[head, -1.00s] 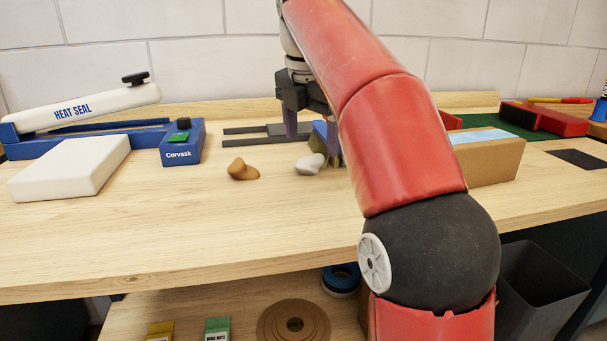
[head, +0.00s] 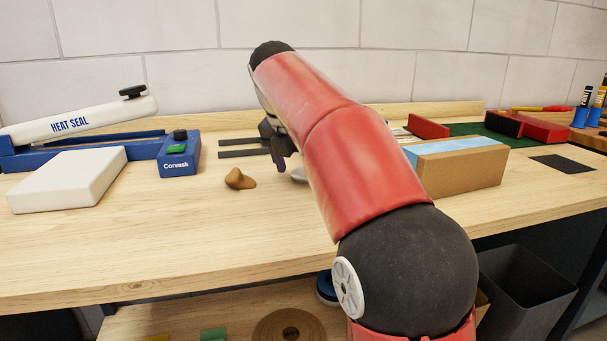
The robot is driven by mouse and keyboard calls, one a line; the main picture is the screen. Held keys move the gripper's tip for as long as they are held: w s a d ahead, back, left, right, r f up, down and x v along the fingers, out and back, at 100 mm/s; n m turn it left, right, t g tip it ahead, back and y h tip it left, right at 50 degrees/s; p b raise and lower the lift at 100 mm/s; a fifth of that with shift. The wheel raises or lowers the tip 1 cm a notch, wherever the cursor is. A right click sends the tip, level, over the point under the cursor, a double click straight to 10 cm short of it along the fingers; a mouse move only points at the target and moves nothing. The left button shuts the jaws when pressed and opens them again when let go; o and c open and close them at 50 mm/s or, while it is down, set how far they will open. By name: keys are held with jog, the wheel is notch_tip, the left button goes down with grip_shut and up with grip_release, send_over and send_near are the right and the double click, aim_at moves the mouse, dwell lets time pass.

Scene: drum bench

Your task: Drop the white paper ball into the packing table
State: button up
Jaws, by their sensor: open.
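The white paper ball (head: 299,174) is a small pale lump lying on the wooden packing table (head: 190,235). It is mostly hidden behind my red arm, with only its left part showing. My gripper (head: 279,160) is just left of and behind the arm link, above the tabletop and close to the ball in the picture. The gripper is open. Its fingers are partly hidden by the arm, and I see nothing held between them.
A brown lump (head: 239,179) lies left of the ball. The heat sealer (head: 85,125) and a white block (head: 68,180) stand at left. A cardboard box (head: 455,165) stands right of my arm. A dark bin (head: 525,290) is below right. The table's front is clear.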

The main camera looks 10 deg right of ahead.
aim_at(301, 169)
jog(key=shift+w+f, duration=0.1)
jog(key=shift+f, duration=0.2)
jog(key=shift+c, duration=0.5)
jog(key=c, duration=1)
jog(key=shift+c, duration=0.4)
jog(key=shift+r, duration=0.25)
jog(key=shift+c, duration=0.4)
notch_tip(301, 169, up, 8)
jog(key=shift+w+d+r, duration=0.1)
jog(key=shift+w+r, duration=0.05)
jog(key=shift+r, duration=0.55)
